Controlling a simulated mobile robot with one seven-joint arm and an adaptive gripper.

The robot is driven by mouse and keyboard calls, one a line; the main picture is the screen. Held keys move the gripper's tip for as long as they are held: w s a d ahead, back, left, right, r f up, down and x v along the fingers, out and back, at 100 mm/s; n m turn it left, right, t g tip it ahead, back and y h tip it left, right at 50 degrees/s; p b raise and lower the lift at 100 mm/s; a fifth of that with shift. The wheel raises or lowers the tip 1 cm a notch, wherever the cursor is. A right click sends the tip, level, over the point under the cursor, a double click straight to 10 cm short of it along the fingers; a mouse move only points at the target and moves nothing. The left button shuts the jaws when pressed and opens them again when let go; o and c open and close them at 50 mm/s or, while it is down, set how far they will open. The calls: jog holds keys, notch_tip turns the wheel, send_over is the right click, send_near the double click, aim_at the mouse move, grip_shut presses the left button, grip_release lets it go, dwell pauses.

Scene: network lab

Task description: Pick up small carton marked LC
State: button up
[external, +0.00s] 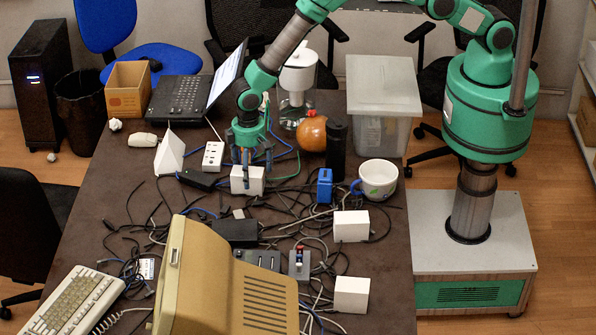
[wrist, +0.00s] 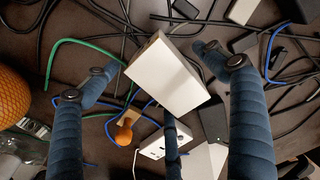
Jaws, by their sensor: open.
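A small white carton (external: 247,181) sits among the cables on the dark table, directly under my gripper (external: 250,160). In the wrist view the carton (wrist: 168,75) lies tilted in the picture between the blue fingers of my gripper (wrist: 158,72). The fingers are open and spread around it, with visible gaps on both sides. Two similar white cartons stand to the right, one by the cup (external: 351,226) and one nearer the front (external: 351,294). I cannot read an LC mark on any of them.
Close by are a white power strip (external: 213,155), a blue device (external: 324,187), a black cylinder (external: 336,150), an orange round object (external: 311,133) and a cup (external: 378,180). Loose cables cover the middle of the table. A beige computer case (external: 225,285) stands at the front.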

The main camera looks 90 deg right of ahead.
jog(key=shift+d+f, duration=0.1)
jog(key=shift+f, duration=1.75)
jog(key=c, duration=1.4)
jog(key=shift+w+r, duration=0.1)
jog(key=shift+r, duration=0.65)
jog(key=shift+s+d+r, duration=0.1)
jog(key=shift+s+r, duration=0.1)
jog(key=shift+r, duration=0.35)
jog(key=shift+s+d+r, duration=0.1)
jog(key=shift+s+r, duration=0.1)
jog(key=shift+r, duration=0.35)
jog(key=s+d, duration=0.1)
jog(key=s, duration=0.3)
jog(key=s+d+r, duration=0.1)
jog(key=s+d, duration=0.1)
jog(key=s, duration=0.3)
jog(key=s+d, duration=0.2)
jog(key=s, duration=0.3)
jog(key=shift+s+r+p, duration=0.15)
jog(key=shift+r+p, duration=0.05)
jog(key=shift+p, duration=0.1)
